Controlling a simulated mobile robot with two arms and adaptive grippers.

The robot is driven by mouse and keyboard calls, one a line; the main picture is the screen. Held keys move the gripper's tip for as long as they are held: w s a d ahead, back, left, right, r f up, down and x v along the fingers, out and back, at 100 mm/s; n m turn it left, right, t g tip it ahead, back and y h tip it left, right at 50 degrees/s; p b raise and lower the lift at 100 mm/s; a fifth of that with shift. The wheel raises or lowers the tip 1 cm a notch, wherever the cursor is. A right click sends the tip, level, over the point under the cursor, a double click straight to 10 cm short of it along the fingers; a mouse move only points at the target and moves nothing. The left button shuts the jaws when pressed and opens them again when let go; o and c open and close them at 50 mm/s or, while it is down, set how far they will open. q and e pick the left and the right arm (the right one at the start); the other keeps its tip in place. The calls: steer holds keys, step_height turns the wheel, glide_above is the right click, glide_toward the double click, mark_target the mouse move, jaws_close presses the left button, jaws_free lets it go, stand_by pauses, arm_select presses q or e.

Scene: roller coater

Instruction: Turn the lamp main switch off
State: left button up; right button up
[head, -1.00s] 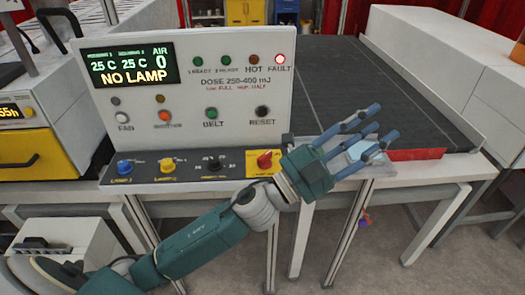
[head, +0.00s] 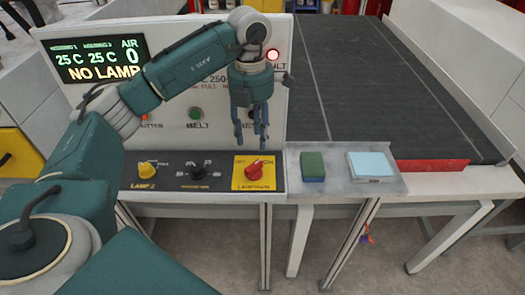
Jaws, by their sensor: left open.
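The lamp main switch is a red rotary knob (head: 254,170) on a yellow plate (head: 241,184) at the right end of the black switch strip on the control panel. Its handle lies tilted, and the lettering around it is too small to read surely. My left gripper (head: 251,143) points down with its fingers apart and empty, just above the red knob and in front of the white panel. It appears apart from the knob. The panel display (head: 98,62) reads "NO LAMP", and the red fault light (head: 273,55) is lit. My right gripper is not in view.
A yellow lamp 2 knob (head: 147,170) and a black rotary knob (head: 198,172) sit left of the red knob. A green block (head: 313,167) and a light blue pad (head: 371,164) lie on the ledge to the right. The dark conveyor belt (head: 375,75) behind is clear.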

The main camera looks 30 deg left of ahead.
mark_target(251, 165)
arm_select(q)
steer(key=shift+s+a+f+p, duration=0.1)
steer(key=shift+s+f+p, duration=0.75)
steer(key=shift+s+f, duration=0.3)
step_height(251, 165, down, 3)
steer(key=shift+s+r+p, duration=0.1)
steer(key=shift+p, duration=0.6)
steer(key=f, duration=0.1)
steer(key=w+f+p, duration=0.1)
steer(key=f, duration=0.1)
steer(key=shift+f, duration=0.75)
steer(key=shift+s+f, duration=0.1)
steer(key=shift+s, duration=0.05)
steer(key=c, duration=0.6)
jaws_close()
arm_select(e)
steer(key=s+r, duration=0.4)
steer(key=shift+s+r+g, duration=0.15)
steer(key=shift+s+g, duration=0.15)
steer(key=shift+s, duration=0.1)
